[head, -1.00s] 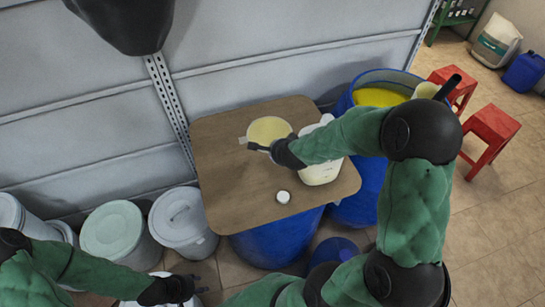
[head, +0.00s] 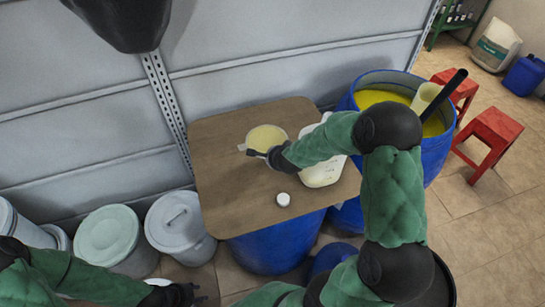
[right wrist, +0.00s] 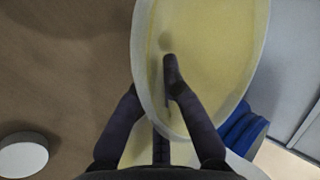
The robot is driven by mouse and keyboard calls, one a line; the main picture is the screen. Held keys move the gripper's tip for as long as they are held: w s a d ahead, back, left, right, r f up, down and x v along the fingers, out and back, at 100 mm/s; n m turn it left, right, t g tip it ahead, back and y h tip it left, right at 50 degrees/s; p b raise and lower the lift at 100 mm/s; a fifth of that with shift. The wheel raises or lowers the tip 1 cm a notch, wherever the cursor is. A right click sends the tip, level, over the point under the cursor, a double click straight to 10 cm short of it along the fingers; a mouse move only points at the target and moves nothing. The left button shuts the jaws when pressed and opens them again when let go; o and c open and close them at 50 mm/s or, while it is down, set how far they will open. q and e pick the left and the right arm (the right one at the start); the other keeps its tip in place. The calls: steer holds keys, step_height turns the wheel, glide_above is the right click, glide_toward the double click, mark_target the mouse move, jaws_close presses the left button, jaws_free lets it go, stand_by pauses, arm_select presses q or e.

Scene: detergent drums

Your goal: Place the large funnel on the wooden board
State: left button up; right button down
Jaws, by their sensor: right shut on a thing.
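The large funnel (head: 266,138) is pale yellow with a whitish rim. It is over the back middle of the brown wooden board (head: 225,190). My right gripper (head: 262,153) is shut on its near rim; the right wrist view shows the wide funnel mouth (right wrist: 212,50) with a finger inside the wall. The spout is hidden, and I cannot tell whether the funnel touches the board. My left gripper (head: 188,296) is open and empty, low in the head view, off the board's front left.
A white jug (head: 322,172) stands on the board's right, partly behind my right arm. A white cap (head: 283,199) lies near the front edge. A blue drum (head: 265,247) is beneath the board. An open drum of yellow liquid (head: 372,99) stands right; lidded pails (head: 181,226) stand left.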

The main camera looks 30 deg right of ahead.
steer(key=c, duration=1.8)
jaws_free()
steer(key=shift+f, duration=0.15)
steer(key=o, duration=0.4)
steer(key=shift+o, duration=0.2)
steer(key=shift+r, duration=0.2)
steer(key=p+v, duration=0.3)
steer(key=v, duration=0.9)
steer(key=shift+p, duration=0.4)
